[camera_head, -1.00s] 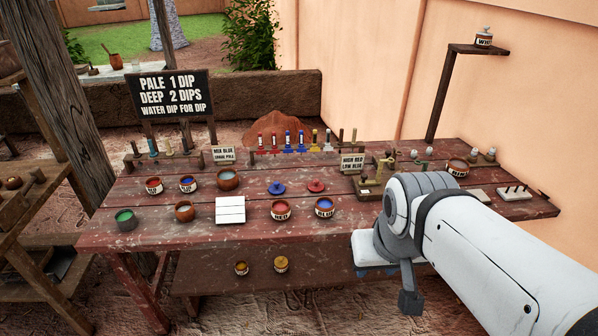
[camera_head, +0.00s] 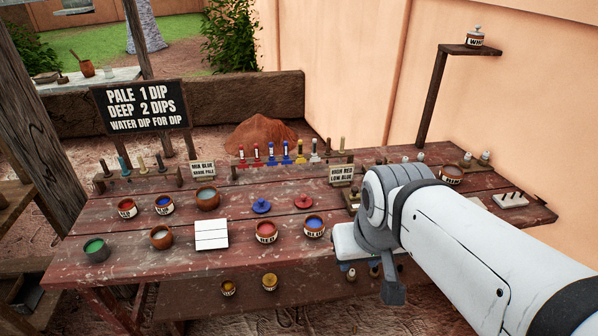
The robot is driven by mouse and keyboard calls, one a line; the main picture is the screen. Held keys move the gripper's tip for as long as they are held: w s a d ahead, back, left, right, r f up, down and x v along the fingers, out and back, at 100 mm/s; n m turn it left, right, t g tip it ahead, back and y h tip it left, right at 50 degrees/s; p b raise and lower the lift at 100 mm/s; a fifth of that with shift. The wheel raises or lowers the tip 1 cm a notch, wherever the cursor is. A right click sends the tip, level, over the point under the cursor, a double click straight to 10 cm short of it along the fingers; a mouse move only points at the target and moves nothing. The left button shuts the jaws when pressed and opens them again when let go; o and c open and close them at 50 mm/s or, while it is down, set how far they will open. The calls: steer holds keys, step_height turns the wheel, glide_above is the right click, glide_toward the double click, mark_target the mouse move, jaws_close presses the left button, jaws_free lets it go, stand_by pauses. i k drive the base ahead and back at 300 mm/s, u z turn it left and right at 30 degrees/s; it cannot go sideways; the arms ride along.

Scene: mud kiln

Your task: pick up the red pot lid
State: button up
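The red pot lid (camera_head: 303,201) lies on the table, a small round lid with a knob, right of a blue lid (camera_head: 261,206). Below them in the picture stand a red paint pot (camera_head: 266,232) and a blue paint pot (camera_head: 314,227), both without lids. My arm reaches in from the lower right. Its end, with a grey part (camera_head: 393,290) hanging down, is over the table's front edge, right of and nearer than the red lid. I cannot make out the fingertips, and nothing is visibly held.
The red-brown table (camera_head: 200,270) also carries a white tile (camera_head: 211,234), several other pots, and bottles on a rack. Small signs stand behind the lids, one (camera_head: 341,175) close to the red lid. A wooden stand (camera_head: 352,199) is partly hidden by my arm.

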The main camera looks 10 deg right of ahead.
mark_target(303, 201)
steer(key=i, duration=1.25)
steer(key=u, duration=0.05)
